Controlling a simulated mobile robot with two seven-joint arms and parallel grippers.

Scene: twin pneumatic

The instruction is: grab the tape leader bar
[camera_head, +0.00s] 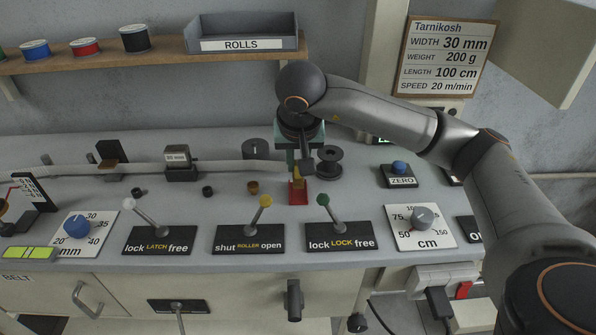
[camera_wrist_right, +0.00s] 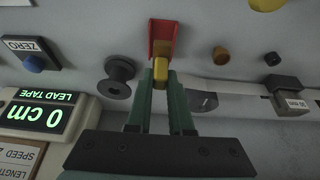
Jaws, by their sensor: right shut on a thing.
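My right gripper (camera_wrist_right: 160,82) points down over the bench with its two green fingers close together. It is shut on a small yellow piece (camera_wrist_right: 160,79), which looks like the tape leader bar. The yellow piece lies at the near end of a red holder (camera_wrist_right: 162,32); I cannot tell whether it touches the holder. In the head view the gripper (camera_head: 299,172) is right above the red holder (camera_head: 298,193). The pale tape (camera_head: 225,168) runs in from the left and its end is hidden behind the fingers. My left gripper is not in view.
A dark spool (camera_head: 328,160) stands just right of the gripper, and a dark cylinder (camera_head: 256,149) to its left. Three levers, including the green-knobbed one (camera_head: 323,200), rise along the front. A display (camera_wrist_right: 42,116) reads 0 cm.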

